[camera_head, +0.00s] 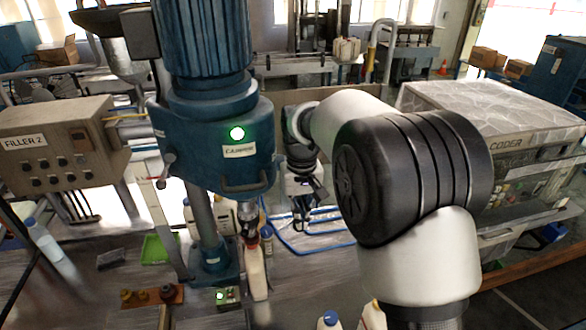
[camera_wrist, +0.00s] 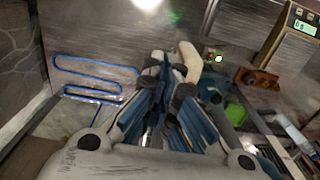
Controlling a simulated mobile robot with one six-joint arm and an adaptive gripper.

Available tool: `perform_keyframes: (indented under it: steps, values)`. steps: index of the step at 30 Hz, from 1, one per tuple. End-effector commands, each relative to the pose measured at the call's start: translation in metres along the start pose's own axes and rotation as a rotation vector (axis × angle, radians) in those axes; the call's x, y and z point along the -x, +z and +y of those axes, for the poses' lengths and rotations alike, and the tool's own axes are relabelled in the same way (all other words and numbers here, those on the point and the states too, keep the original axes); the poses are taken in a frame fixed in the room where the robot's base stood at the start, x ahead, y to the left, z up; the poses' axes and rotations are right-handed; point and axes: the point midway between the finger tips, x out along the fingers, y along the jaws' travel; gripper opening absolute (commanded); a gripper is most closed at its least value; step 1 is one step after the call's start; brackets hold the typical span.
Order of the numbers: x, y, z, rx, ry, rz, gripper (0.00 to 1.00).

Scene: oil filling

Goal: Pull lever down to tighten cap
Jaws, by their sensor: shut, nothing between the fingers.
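The blue capping machine (camera_head: 212,140) stands left of centre in the head view with a lit green lamp. A long flat grey lever (camera_head: 167,225) slopes down along its left side. A pale bottle-like shape (camera_wrist: 188,60) shows beyond the fingertips in the wrist view. My gripper (camera_head: 303,222) is to the right of the machine, apart from the lever, with its fingers pointing down. Its fingers (camera_wrist: 168,75) are shut and empty.
A control box (camera_head: 55,145) marked FILLER 2 is at left. A blue tube frame (camera_head: 315,240) lies behind my gripper. A green tray (camera_head: 158,249), a small lit box (camera_head: 227,296) and more bottles (camera_head: 330,320) are on the bench. A coder machine (camera_head: 500,110) stands right.

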Motion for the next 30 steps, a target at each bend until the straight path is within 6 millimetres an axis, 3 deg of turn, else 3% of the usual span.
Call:
perform_keyframes:
  steps: [16, 30]
  values:
    - [-0.021, -0.013, 0.0, 0.0, 0.0, -0.006, 0.0]
    - [-0.024, -0.018, 0.0, 0.0, 0.0, -0.003, 0.0]
